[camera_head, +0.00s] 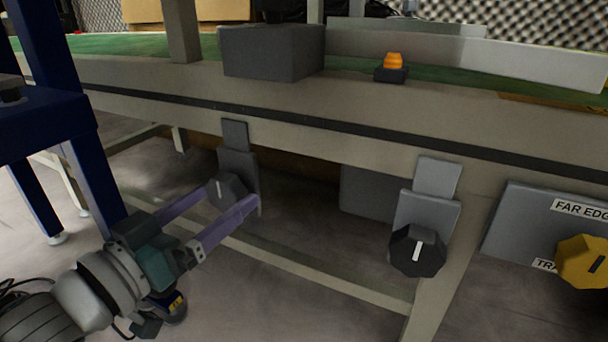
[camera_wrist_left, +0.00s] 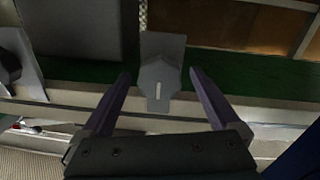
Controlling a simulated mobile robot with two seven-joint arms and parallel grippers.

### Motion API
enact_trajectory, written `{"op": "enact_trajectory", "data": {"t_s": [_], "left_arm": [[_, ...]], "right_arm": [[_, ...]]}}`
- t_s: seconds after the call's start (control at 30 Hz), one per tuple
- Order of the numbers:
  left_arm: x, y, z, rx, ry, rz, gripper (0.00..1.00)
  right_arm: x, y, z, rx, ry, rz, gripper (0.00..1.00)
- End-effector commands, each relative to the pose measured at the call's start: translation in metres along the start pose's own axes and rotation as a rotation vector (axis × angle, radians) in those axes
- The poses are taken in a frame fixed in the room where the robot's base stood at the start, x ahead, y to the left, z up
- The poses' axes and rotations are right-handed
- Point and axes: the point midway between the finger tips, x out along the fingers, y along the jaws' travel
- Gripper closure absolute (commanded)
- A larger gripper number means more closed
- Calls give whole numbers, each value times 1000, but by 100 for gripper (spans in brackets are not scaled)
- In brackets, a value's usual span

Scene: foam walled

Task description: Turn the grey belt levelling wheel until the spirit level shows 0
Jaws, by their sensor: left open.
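The grey wheel (camera_head: 226,190) hangs on a grey bracket under the belt frame, left of centre in the head view. In the left wrist view the grey wheel (camera_wrist_left: 158,82) faces me, its white mark about upright. My left gripper (camera_head: 235,196) is open, with one finger on each side of the wheel. In the wrist view a gap shows between the wheel and both fingertips (camera_wrist_left: 159,73). A small dark block with an orange top (camera_head: 392,66) sits on the belt; it may be the spirit level, but no reading is legible. My right gripper is out of view.
A black wheel (camera_head: 416,250) with a white mark hangs to the right. A yellow knob (camera_head: 583,262) sits on a grey panel (camera_head: 515,225) labelled "FAR EDGE". A frame leg (camera_head: 455,265) stands beside the black wheel. A blue frame (camera_head: 55,115) stands at left, close to my left arm.

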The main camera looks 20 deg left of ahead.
Motion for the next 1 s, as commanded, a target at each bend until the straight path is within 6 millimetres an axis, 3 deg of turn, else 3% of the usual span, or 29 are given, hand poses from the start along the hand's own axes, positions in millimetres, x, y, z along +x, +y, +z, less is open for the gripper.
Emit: {"op": "enact_trajectory", "data": {"t_s": [0.3, 1.0], "left_arm": [[4, 0, 0, 2, -1, 0, 4], [4, 0, 0, 1, -1, 0, 82]], "right_arm": [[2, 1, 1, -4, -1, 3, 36], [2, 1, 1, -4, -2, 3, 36]]}}
